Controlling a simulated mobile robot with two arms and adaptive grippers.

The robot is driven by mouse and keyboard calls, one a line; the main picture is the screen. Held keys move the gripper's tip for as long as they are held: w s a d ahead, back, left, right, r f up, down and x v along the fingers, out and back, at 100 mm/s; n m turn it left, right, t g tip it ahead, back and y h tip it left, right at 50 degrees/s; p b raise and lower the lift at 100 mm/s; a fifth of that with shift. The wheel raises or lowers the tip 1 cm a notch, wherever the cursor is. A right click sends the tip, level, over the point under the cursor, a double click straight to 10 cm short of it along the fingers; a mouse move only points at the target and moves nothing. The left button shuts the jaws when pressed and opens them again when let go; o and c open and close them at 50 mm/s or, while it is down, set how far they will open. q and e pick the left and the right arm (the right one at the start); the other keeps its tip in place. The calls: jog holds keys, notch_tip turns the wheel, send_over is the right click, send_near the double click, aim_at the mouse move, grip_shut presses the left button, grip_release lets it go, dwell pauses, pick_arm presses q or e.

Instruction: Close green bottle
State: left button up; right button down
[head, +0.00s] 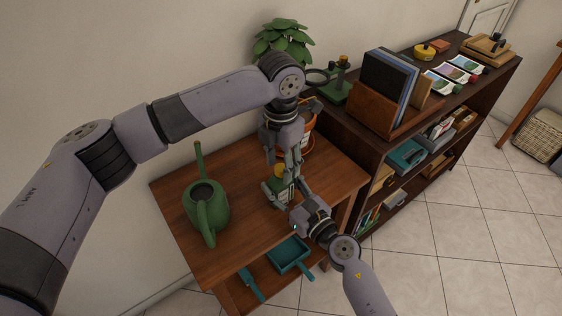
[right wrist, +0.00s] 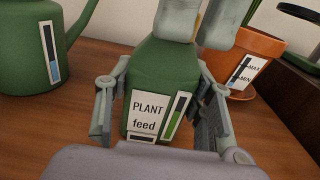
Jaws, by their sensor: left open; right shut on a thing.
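The green bottle (head: 279,187) stands upright on the wooden table. In the right wrist view the bottle (right wrist: 150,80) carries a "PLANT feed" label. My right gripper (head: 284,199) is shut on its body from the front; its fingers (right wrist: 158,108) show on both sides of it. My left gripper (head: 287,164) points down from above, open, with its fingers over the bottle's top. A yellowish cap (head: 279,171) shows by these fingers. In the right wrist view the left fingertips hide the bottle's neck, so I cannot tell how the cap sits.
A green watering can (head: 207,207) stands left of the bottle. A potted plant (head: 283,42) in a terracotta pot (right wrist: 248,57) stands behind. A teal dustpan (head: 290,256) lies on the lower shelf. A dark bookcase (head: 375,140) borders the table on the right.

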pick_arm(q)
jog(key=shift+r, duration=2.25)
jog(key=shift+c, duration=0.4)
